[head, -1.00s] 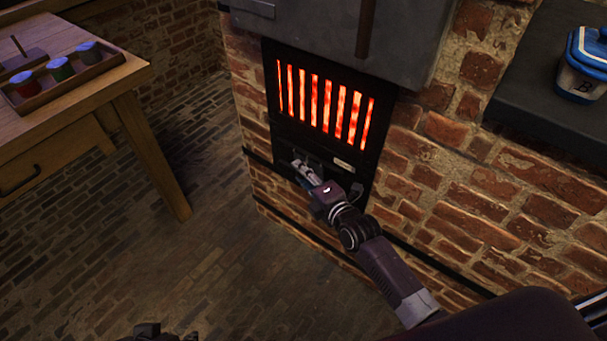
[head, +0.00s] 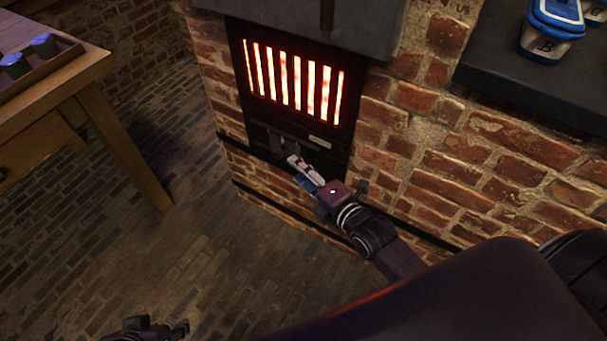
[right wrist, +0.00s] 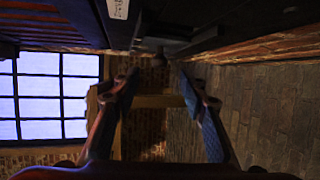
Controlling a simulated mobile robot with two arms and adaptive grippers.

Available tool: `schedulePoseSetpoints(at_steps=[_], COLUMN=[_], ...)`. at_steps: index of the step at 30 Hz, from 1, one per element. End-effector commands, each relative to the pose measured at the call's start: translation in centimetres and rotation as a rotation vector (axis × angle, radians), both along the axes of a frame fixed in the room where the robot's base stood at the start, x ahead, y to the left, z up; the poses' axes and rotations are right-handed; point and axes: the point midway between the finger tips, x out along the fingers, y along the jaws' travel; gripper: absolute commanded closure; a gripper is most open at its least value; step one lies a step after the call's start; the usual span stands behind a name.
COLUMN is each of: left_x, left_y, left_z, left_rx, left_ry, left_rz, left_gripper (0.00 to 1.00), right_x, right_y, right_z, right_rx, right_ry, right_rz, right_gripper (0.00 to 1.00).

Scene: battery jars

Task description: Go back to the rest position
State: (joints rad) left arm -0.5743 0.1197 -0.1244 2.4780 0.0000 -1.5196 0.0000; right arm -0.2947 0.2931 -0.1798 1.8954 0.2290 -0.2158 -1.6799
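My right gripper (head: 292,160) is in front of the lower panel of the black furnace front (head: 317,146), just below the glowing grate. In the right wrist view its two fingers (right wrist: 158,75) are spread apart with nothing between them. A dark knob-like part shows beyond the fingertips. I cannot tell from the head view whether a finger touches the panel. My left gripper (head: 183,328) shows only in part at the bottom left edge of the head view, above the floor; its fingers are too cut off to judge.
A wooden table (head: 105,65) with a tray of small coloured jars stands at the left. Brick wall surrounds the furnace. The brick floor (head: 130,240) between table and furnace is clear.

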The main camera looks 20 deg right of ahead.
Motion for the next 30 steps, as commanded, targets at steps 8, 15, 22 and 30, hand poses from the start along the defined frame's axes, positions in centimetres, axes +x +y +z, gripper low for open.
schedulePoseSetpoints(at_steps=[8,15,22,30], left_x=[0.0,0.0,0.0,0.0], left_y=[0.0,0.0,0.0,0.0], left_z=[0.0,0.0,0.0,0.0], left_rx=[0.000,0.000,0.000,0.000], left_ry=[0.000,0.000,0.000,0.000], left_rz=[0.000,0.000,0.000,0.000], left_gripper=[0.62,0.62,0.62,0.62], right_x=[-1.6,-1.6,-1.6,-4.2], right_y=[-0.4,-0.4,-0.4,0.4], right_z=[0.5,0.5,0.4,-1.5], right_rx=[-0.001,-0.001,0.001,0.222], right_ry=[-0.001,-0.001,0.000,0.228], right_rz=[0.000,0.000,0.000,-0.095], right_gripper=[0.60,0.60,0.60,0.60])
